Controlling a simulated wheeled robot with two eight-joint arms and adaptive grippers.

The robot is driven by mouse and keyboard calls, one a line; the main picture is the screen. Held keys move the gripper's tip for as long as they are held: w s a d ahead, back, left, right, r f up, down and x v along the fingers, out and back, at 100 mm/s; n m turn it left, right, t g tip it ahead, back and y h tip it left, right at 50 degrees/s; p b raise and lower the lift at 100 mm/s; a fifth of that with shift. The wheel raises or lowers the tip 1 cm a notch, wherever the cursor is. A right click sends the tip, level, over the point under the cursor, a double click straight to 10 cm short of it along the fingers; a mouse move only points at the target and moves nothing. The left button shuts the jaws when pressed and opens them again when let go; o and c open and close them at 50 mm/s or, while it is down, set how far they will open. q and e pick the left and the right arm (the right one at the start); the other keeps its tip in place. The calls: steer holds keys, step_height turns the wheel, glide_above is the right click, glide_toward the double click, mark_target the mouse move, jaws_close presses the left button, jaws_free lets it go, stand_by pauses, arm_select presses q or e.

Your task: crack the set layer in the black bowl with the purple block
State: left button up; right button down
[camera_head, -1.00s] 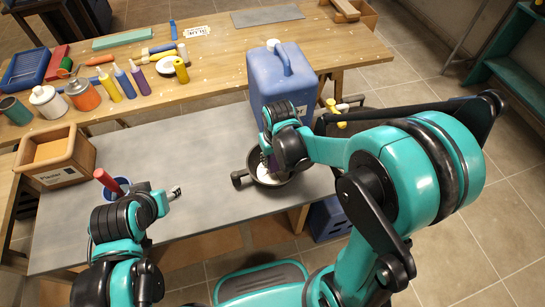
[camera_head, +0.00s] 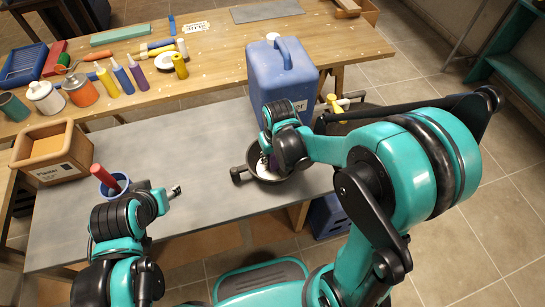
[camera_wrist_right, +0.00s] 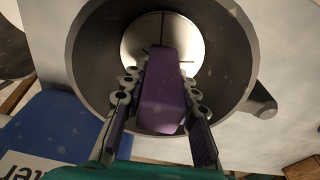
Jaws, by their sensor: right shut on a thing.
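The black bowl (camera_head: 252,165) stands on the grey table with its handle pointing left. In the right wrist view the bowl (camera_wrist_right: 88,62) shows from above, with a pale round layer (camera_wrist_right: 190,45) at its bottom. Dark lines show on the layer near the block's far end. My right gripper (camera_wrist_right: 160,95) is shut on the purple block (camera_wrist_right: 163,88) and holds it over the bowl, partly hiding the layer. Whether the block touches the layer is unclear. My left gripper (camera_head: 175,191) is empty, left of the bowl above the table; its fingertips look apart but are small.
A blue water container (camera_head: 282,85) stands just behind the bowl. A planter box (camera_head: 52,152) and a blue cup with a red handle (camera_head: 112,184) are at the left. The grey table (camera_head: 190,140) is clear between. Bottles and tools lie on the wooden bench (camera_head: 215,65) behind.

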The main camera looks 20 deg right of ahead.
steer(key=shift+f+b, duration=0.5)
steer(key=shift+f, duration=0.1)
stand_by(1.2)
steer(key=shift+r, duration=0.15)
step_height(320, 180, up, 7)
steer(key=p, duration=0.5)
steer(key=shift+p, duration=0.35)
steer(key=shift+f, duration=0.25)
step_height(320, 180, down, 6)
steer(key=b, duration=0.5)
steer(key=shift+r, duration=0.15)
steer(key=shift+s+f+b, duration=0.1)
steer(key=shift+f+b, duration=0.45)
steer(key=shift+b, duration=0.05)
stand_by(1.9)
steer(key=shift+r+p, duration=2.85)
steer(key=shift+r, duration=0.7)
